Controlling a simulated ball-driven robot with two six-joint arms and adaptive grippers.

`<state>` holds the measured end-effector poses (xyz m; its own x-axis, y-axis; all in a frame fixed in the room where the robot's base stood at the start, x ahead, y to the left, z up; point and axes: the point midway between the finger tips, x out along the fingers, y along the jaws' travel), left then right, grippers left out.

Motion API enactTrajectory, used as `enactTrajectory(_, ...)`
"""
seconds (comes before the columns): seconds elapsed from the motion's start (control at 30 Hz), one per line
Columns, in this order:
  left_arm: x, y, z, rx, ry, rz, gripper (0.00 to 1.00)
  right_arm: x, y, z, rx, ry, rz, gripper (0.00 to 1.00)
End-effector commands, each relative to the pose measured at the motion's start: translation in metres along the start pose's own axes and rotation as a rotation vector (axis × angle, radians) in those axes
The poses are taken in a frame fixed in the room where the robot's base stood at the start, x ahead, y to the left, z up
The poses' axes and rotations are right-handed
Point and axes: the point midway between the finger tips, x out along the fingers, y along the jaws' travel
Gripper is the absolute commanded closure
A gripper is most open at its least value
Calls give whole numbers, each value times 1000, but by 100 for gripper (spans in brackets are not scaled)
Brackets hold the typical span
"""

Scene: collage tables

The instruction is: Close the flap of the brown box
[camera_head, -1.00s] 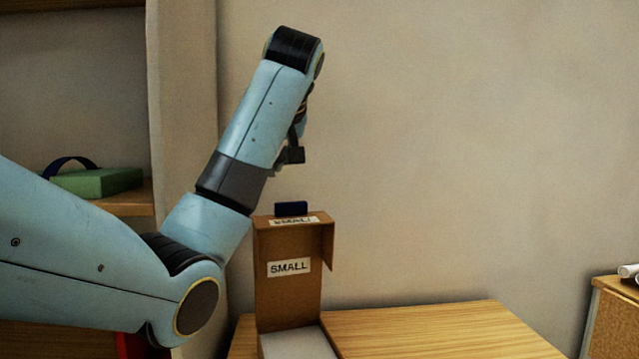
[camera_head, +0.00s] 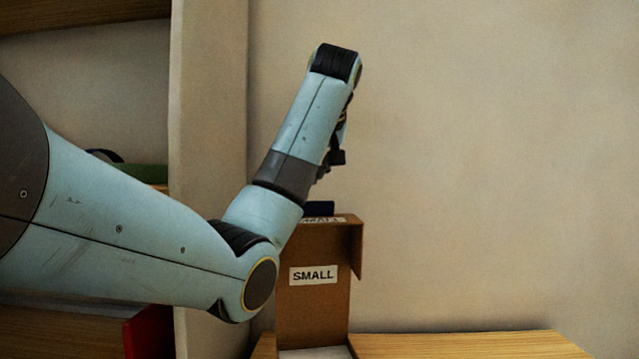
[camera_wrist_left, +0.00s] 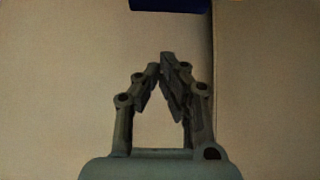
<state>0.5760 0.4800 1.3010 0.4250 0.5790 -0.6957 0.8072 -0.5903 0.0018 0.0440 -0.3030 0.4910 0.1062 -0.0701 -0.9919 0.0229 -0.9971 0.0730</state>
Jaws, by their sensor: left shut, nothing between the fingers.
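The brown box (camera_head: 312,314) stands upright at the lower middle of the head view, with a white SMALL label on its front. A brown flap (camera_head: 357,250) sticks out at its upper right and hangs downward. My left gripper (camera_head: 337,157) is above the box, mostly hidden behind my own wrist and clear of the flap. In the left wrist view my left gripper (camera_wrist_left: 163,72) has its fingertips together with nothing between them. My right gripper is not in view.
A dark blue object (camera_head: 319,208) shows at the box top. The wooden table (camera_head: 460,346) is bare to the right of the box. A shelf unit (camera_head: 208,120) stands at left, with a green object (camera_head: 146,173). A red object (camera_head: 148,333) shows at lower left.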

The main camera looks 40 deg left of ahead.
Motion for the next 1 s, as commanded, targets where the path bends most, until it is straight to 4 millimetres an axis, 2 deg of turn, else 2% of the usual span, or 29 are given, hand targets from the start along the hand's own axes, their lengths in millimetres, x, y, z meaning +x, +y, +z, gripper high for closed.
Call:
enactTrajectory(0.03, 14, -1, 2, 5, -5, -8, 100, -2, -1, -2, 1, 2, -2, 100)
enactTrajectory(0.2, 49, -1, -1, 2, -4, -5, 100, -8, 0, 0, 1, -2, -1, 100)
enactTrajectory(0.3, 34, 1, 14, 2, 0, 3, 100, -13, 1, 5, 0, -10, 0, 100)
enactTrajectory(0.5, 23, 0, 30, 1, -2, 0, 100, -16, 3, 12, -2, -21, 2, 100)
enactTrajectory(1.0, 26, 4, 31, 1, 32, 0, 100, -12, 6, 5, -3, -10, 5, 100)
